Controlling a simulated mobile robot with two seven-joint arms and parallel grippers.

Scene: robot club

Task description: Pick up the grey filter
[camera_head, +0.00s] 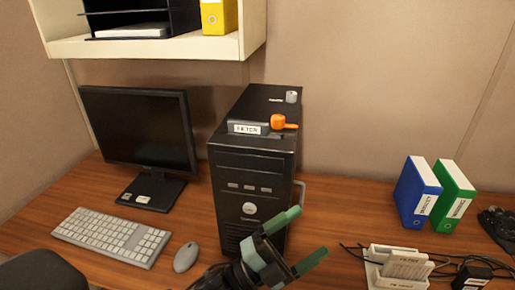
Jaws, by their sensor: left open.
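A black computer tower (232,200) stands upright on the wooden desk. On its top front edge lies a dark grey piece with a white label (248,128) that seems to read "FILTER". An orange knob or handle (278,122) sits at its right end. A small grey cylinder (291,96) stands farther back on the tower's top; I cannot tell whether it is a filter. My left gripper (305,234), with green fingers, is open and empty, low in front of the tower's right side. It covers part of the tower's lower front. My right gripper is out of view.
A monitor (140,130), keyboard (112,236) and mouse (186,257) are left of the tower. Blue (416,193) and green (454,196) binders stand at right, behind a white device (398,268) with cables. A shelf (150,47) hangs above. Bare desk lies right of the tower.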

